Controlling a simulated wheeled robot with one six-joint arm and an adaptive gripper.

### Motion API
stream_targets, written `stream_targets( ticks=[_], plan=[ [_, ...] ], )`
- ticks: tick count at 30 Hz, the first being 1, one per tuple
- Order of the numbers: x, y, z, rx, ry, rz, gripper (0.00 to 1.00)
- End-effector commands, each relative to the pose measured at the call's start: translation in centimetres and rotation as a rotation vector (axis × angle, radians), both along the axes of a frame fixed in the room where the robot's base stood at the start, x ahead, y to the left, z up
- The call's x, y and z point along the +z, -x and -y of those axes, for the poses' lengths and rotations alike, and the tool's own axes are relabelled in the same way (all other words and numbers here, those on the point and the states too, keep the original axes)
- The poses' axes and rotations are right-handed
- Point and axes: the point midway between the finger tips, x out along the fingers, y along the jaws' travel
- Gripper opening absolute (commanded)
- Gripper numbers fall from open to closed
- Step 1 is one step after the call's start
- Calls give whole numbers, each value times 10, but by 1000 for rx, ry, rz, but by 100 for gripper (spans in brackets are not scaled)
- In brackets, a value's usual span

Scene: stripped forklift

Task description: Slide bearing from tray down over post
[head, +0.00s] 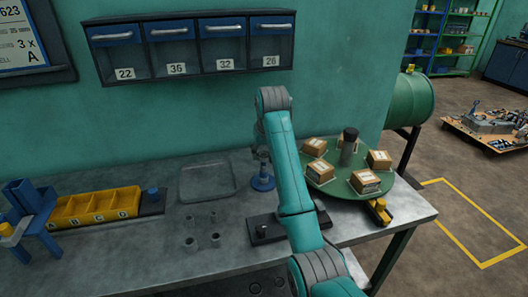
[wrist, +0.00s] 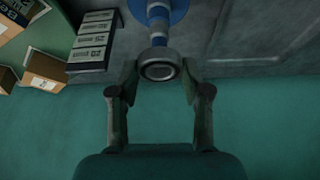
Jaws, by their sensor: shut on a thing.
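My gripper (wrist: 160,75) is shut on a grey ring-shaped bearing (wrist: 159,55), held between its two fingertips in the wrist view. The post (wrist: 158,30), banded blue and pale, rises from a round blue base; it also shows in the head view (head: 262,171). The bearing overlaps the post's end in the wrist view; I cannot tell whether it is around the post or just above it. In the head view my gripper (head: 261,152) is over the post, partly hidden by my arm. A shallow grey tray (head: 181,196) left of the post looks empty.
A green turntable (head: 325,186) with several cartons and a dark cylinder stands to the right. Several small grey cylinders (head: 190,243) stand in front of the tray. A yellow bin row (head: 95,207) is at left. Labelled drawers (head: 190,48) hang on the wall above.

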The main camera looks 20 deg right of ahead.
Motion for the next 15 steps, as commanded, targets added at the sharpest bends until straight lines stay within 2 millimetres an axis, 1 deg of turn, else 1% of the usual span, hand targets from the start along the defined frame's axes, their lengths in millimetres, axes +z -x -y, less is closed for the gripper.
stream_targets(
  ticks=[15],
  plan=[
    [-14,0,0,0,0,0,28]
  ],
)
